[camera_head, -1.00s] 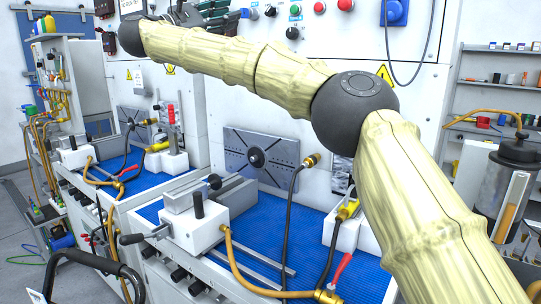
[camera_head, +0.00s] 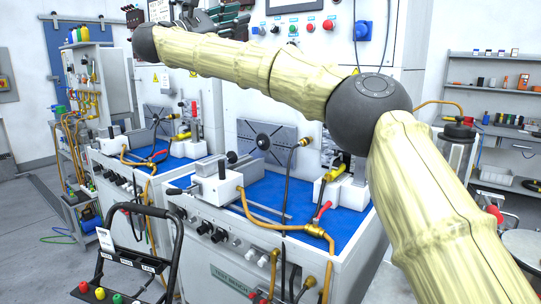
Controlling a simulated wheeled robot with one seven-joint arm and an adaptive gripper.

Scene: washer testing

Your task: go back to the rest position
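My arm, in a pale yellow cover with dark joints, reaches from the lower right up across the picture to the upper left. My gripper (camera_head: 188,14) is only partly in view at the top edge, dark and small, in front of the control panel. Its fingertips are not clear, so I cannot tell whether it is open or shut. The test bench (camera_head: 228,258) stands ahead of me, with a blue work surface and a white clamp block (camera_head: 216,184) on it.
A black cart frame (camera_head: 172,235) with coloured knobs stands close in the lower left. A second bench (camera_head: 110,165) stands beyond to the left. Shelves (camera_head: 492,88) and a grey cylinder (camera_head: 457,150) are at the right. Grey floor (camera_head: 30,220) is clear at the far left.

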